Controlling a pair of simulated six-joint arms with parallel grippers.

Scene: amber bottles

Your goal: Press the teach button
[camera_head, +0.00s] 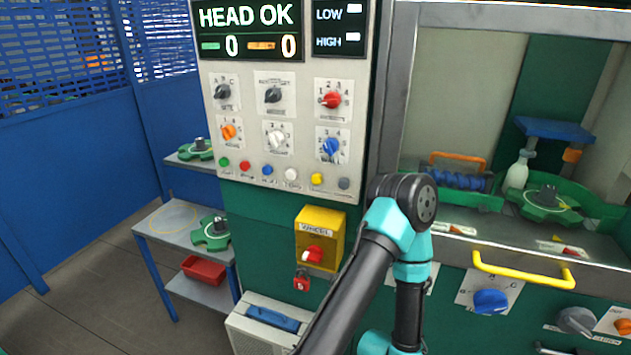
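A grey control panel (300,120) stands upright on a green machine. A row of small round buttons runs along its lower edge: green (225,162), red (245,165), blue (267,170), white (291,174), yellow (317,179) and grey (343,183). Their labels are too small to read, so I cannot tell which is the teach button. The display (247,30) above reads "HEAD OK" with two zeros. One of my arms bends in front of the machine, right of the button row. Neither gripper shows in the head view.
Knobs, including a red one (331,99), sit above the buttons. A yellow box (319,238) marked "WHEEL" is below. At right are a yellow handle (522,271) and blue knob (490,301). A shelf with a red bin (203,269) stands left.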

